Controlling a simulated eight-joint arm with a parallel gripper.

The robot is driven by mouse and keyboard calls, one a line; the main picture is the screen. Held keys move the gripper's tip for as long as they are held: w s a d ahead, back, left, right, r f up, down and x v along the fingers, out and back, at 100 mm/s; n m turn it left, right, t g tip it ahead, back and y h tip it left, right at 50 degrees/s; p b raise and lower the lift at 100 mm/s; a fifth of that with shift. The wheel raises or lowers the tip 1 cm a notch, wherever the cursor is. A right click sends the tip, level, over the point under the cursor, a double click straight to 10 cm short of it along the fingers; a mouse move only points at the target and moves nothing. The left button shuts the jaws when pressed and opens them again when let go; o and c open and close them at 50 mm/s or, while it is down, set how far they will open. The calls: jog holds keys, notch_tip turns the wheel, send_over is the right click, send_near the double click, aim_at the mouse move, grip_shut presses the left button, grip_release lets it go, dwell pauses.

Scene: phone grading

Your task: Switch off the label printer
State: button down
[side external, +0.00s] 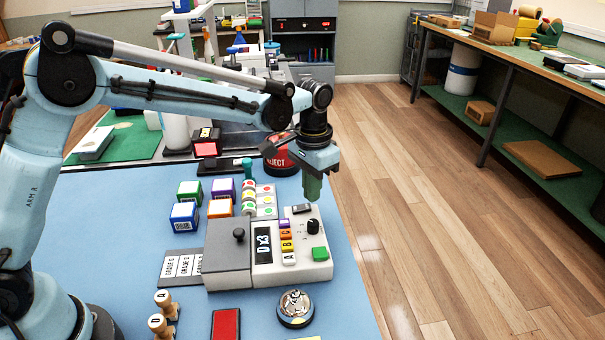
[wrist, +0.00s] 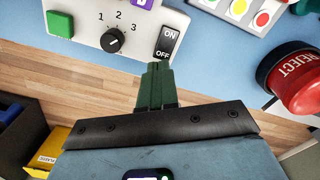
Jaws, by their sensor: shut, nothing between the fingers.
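The label printer (side external: 222,262) is a grey and white box on the blue table mat, with a display reading "D x3". Its black rocker switch (side external: 301,209) sits at the far right end of its top. In the wrist view the switch (wrist: 167,42) reads ON at its upper end and OFF at its lower end. I cannot tell which end is pressed in. My gripper (side external: 313,198), with green fingers, points down above the far right edge of the printer, closed and empty. In the wrist view its fingertips (wrist: 158,66) appear just below the OFF end, seemingly apart from it.
A knob (wrist: 113,40) and a green button (wrist: 60,24) share the printer's top. A red REJECT button (wrist: 298,80) stands beyond the printer. Small coloured boxes (side external: 184,216), a bell (side external: 295,309) and wooden stamps (side external: 163,326) surround it. The floor right of the table is clear.

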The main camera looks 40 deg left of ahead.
aim_at(308, 206)
jog(key=shift+f, duration=1)
dwell(1.0)
notch_tip(308, 206, up, 7)
dwell(0.9)
jog(key=shift+r, duration=0.1)
jog(key=s+a+r+n+t, duration=0.2)
jog(key=s+a+r+t, duration=0.25)
jog(key=s+a, duration=0.4)
jog(key=s+a+f+n+t, duration=0.1)
jog(key=s+a+f+t, duration=0.1)
jog(key=s, duration=0.7)
jog(key=shift+s+f+t, duration=0.35)
jog(key=shift+s+f, duration=0.05)
jog(key=shift+f, duration=0.15)
